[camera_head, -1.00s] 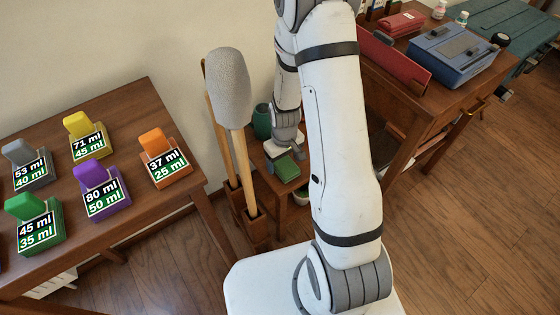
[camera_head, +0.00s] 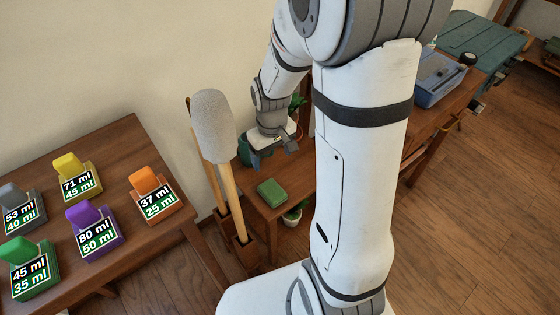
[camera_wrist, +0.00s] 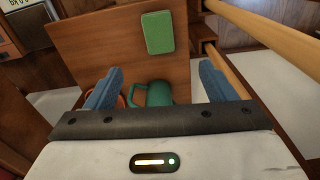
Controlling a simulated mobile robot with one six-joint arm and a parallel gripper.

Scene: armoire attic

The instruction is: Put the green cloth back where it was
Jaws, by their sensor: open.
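The green cloth (camera_head: 272,192) is a small folded block lying flat on a low wooden table (camera_head: 298,203) between the mallets and my arm. In the wrist view the green cloth (camera_wrist: 158,32) lies near the table's edge, beyond my fingertips. My gripper (camera_wrist: 158,85) is open and empty. In the head view my gripper (camera_head: 270,150) is above the back of that table, apart from the cloth. A green mug (camera_wrist: 157,93) stands on the table between the fingers in the wrist view.
Two long-handled mallets (camera_head: 214,125) stand in a wooden holder left of the low table. A table with several labelled coloured blocks (camera_head: 94,232) is at left. A blue case (camera_head: 440,80) lies on the table at right.

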